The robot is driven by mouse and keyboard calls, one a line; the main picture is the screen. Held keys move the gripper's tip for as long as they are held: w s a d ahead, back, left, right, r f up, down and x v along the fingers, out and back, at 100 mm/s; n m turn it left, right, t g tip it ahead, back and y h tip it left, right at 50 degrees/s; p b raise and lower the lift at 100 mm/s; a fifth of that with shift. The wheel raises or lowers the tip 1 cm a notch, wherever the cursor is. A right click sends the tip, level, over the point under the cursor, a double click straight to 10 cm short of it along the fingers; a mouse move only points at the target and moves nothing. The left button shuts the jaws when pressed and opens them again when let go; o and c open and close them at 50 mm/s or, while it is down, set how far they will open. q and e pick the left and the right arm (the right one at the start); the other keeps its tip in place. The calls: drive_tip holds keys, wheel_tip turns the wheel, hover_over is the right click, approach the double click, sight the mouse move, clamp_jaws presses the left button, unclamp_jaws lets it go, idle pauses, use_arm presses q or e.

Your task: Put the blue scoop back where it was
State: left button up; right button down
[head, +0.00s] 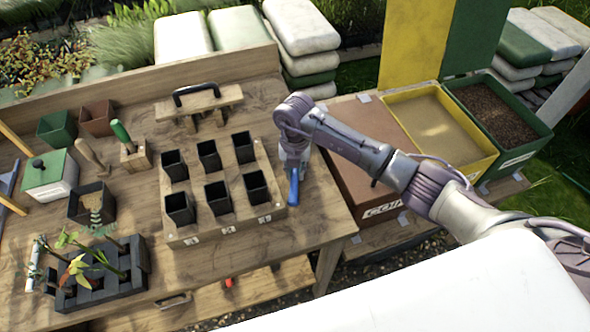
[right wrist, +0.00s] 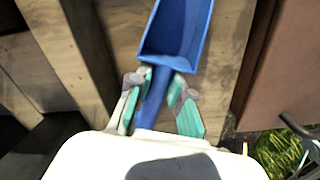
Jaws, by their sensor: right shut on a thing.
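The blue scoop (head: 293,188) is at the right end of the wooden bench, just right of the pot tray. In the right wrist view the scoop (right wrist: 178,35) points away from me, its hollow side showing. My right gripper (head: 294,163) is shut on the scoop's handle, with a finger on each side of it in the right wrist view (right wrist: 156,95). Whether the scoop touches the bench top, I cannot tell. My left gripper is not in view.
A wooden tray (head: 225,233) with several black pots stands left of the scoop. A brown box (head: 365,170), a yellow bin (head: 448,165) and a green bin (head: 540,140) stand to the right. A black seedling tray (head: 100,297) is at front left. A white surface fills the lower right.

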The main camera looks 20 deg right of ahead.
drive_tip(key=shift+f+b, duration=0.3)
drive_tip(key=shift+f, duration=0.15)
drive_tip(key=c, duration=1)
unclamp_jaws()
